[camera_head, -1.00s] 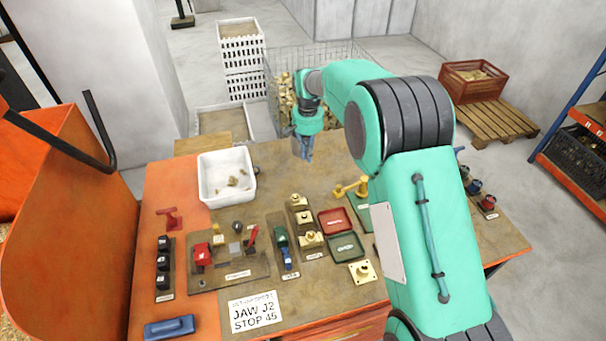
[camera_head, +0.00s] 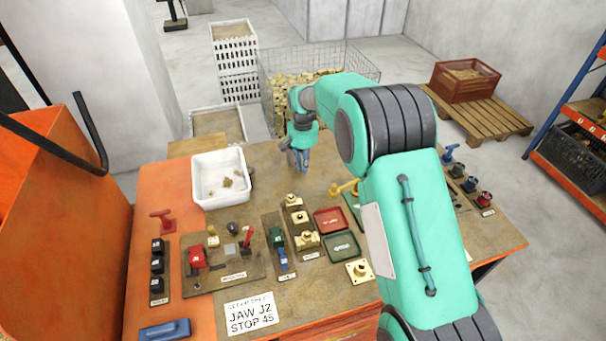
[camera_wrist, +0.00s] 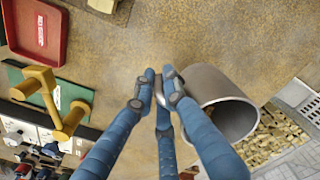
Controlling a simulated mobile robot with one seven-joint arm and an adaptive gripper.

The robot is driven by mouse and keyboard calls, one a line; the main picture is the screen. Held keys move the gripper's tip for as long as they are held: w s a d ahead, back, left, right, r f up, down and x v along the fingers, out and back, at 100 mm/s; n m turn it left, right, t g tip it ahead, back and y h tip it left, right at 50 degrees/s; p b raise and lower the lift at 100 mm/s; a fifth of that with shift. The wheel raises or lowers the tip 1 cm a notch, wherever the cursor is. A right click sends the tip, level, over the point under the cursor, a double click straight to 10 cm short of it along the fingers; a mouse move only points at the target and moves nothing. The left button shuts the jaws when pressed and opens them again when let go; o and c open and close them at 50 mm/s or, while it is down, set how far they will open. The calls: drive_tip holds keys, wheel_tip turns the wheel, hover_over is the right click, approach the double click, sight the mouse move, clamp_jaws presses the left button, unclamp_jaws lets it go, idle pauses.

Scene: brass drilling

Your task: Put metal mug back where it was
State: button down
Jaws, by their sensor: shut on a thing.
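The grey metal mug (camera_wrist: 222,98) shows in the wrist view just right of my gripper (camera_wrist: 158,90), its open mouth towards the lower right. My blue fingers are shut on its handle. The mug looks tilted in this view; I cannot tell whether its base touches the bench. In the head view my gripper (camera_head: 299,160) points down over the bare rear part of the bench (camera_head: 275,185), right of the white tub. The mug is not clearly visible there.
A white tub (camera_head: 207,201) stands to the left. Brass fittings (camera_head: 306,240), a red tray (camera_head: 331,221), a green tray (camera_head: 342,247) and a yellow-handled fixture (camera_wrist: 53,100) stand nearer the front. A wire basket of brass parts (camera_head: 275,112) stands behind the bench.

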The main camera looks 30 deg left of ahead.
drive_tip(key=shift+f, duration=0.1)
drive_tip(key=shift+f+b, duration=0.3)
drive_tip(key=shift+f, duration=1.55)
drive_tip(key=c, duration=1.8)
unclamp_jaws()
drive_tip(key=shift+f, duration=0.15)
wheel_tip(320, 180, up, 12)
drive_tip(key=shift+s+r+p, duration=0.1)
drive_tip(key=shift+p, duration=1)
drive_tip(key=shift+r, duration=0.1)
